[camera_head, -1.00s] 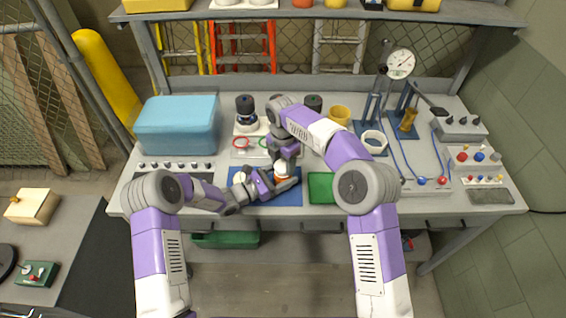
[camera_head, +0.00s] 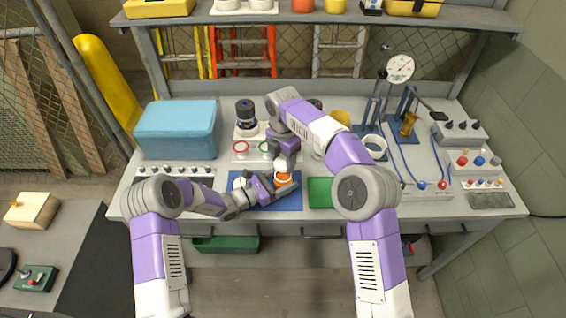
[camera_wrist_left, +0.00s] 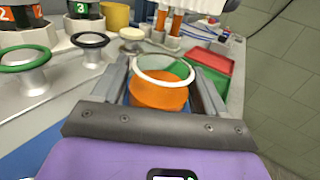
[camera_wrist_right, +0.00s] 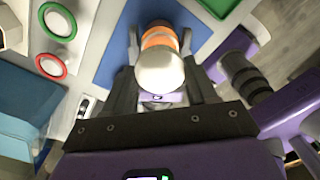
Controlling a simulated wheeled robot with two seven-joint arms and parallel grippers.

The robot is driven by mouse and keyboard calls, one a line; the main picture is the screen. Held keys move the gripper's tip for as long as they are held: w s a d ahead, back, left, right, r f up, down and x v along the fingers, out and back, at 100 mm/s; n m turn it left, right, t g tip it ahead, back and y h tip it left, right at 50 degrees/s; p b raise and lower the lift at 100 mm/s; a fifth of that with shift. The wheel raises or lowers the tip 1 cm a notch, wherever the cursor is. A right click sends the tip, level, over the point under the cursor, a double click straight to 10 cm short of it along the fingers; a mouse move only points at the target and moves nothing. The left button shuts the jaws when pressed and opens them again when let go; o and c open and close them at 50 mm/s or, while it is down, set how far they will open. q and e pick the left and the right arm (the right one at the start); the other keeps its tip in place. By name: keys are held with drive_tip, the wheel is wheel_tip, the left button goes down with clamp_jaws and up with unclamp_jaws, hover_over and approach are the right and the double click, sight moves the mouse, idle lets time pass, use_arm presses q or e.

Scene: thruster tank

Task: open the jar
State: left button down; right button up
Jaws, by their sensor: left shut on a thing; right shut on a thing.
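The jar has an orange body (camera_head: 283,178) and stands over the blue mat (camera_head: 262,202). My left gripper (camera_head: 281,184) is shut around its body from the side. In the left wrist view the orange jar (camera_wrist_left: 158,96) shows a white rim with an open-looking top. The rounded white lid (camera_wrist_right: 161,72) is between the fingers of my right gripper (camera_wrist_right: 165,88), which is shut on it. In the head view the white lid (camera_head: 281,164) is just above the jar, below the right wrist, and appears apart from it. The lid's underside is hidden.
A green tray (camera_head: 320,191) lies right of the mat. A blue box (camera_head: 178,130) stands on the left. Rings on stands, including a red one (camera_head: 241,148), are behind the jar. A yellow cup (camera_head: 340,118) and a dial gauge (camera_head: 400,68) stand farther back.

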wheel_tip(320, 180, up, 2)
use_arm(q)
unclamp_jaws()
idle(0.3)
